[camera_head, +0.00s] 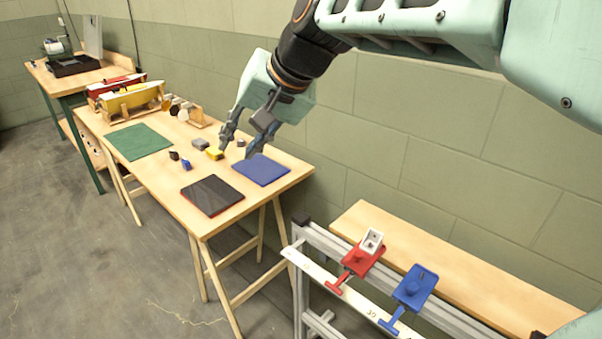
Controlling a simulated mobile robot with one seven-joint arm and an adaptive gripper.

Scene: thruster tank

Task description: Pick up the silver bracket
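My gripper (236,150) is over the right part of the near wooden table, pointing down with its fingers spread apart. A small grey piece (241,142) shows between the fingers; I cannot tell its shape or whether it is the silver bracket. A grey block (200,144) lies left of the gripper, beside a yellow block (214,153). A pale silver-white piece with holes (372,241) sits on a red fixture (361,262) on the metal frame at lower right, well away from the gripper. Nothing is visibly held.
A blue mat (262,169), a black red-edged mat (212,195) and a green mat (138,141) lie on the table (165,185). Small dark and blue blocks (186,165) lie between them. Red and yellow bins (130,102) stand behind. A blue fixture (413,288) is on the frame.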

